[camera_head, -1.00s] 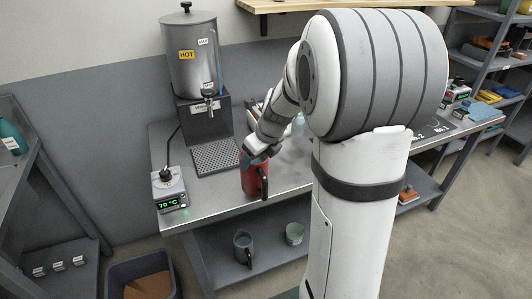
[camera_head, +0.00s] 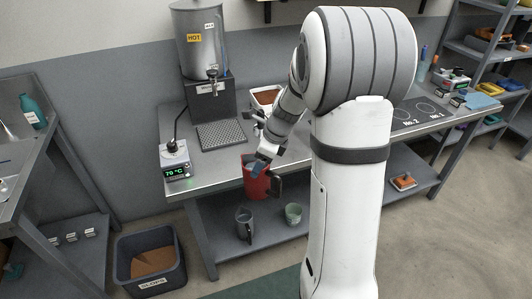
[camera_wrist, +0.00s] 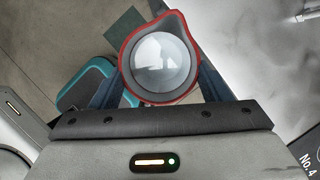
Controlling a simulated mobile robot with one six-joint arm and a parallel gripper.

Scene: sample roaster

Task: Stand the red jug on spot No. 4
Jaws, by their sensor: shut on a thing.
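The red jug (camera_head: 256,182) is held upright at the bench's front edge in the head view, its dark handle to the right. In the wrist view, its red rim (camera_wrist: 123,66) surrounds a pale, shiny inside. My gripper (camera_head: 257,167) is shut on the jug, with a finger on each side in the wrist view. In the head view my arm hides spot No. 4.
The hot water urn (camera_head: 204,45) stands over a drip grate (camera_head: 221,134). Spots No. 2 (camera_head: 401,114) and No. 1 (camera_head: 428,107) look empty. A grey mug (camera_head: 244,224) and green cup (camera_head: 293,213) stand below.

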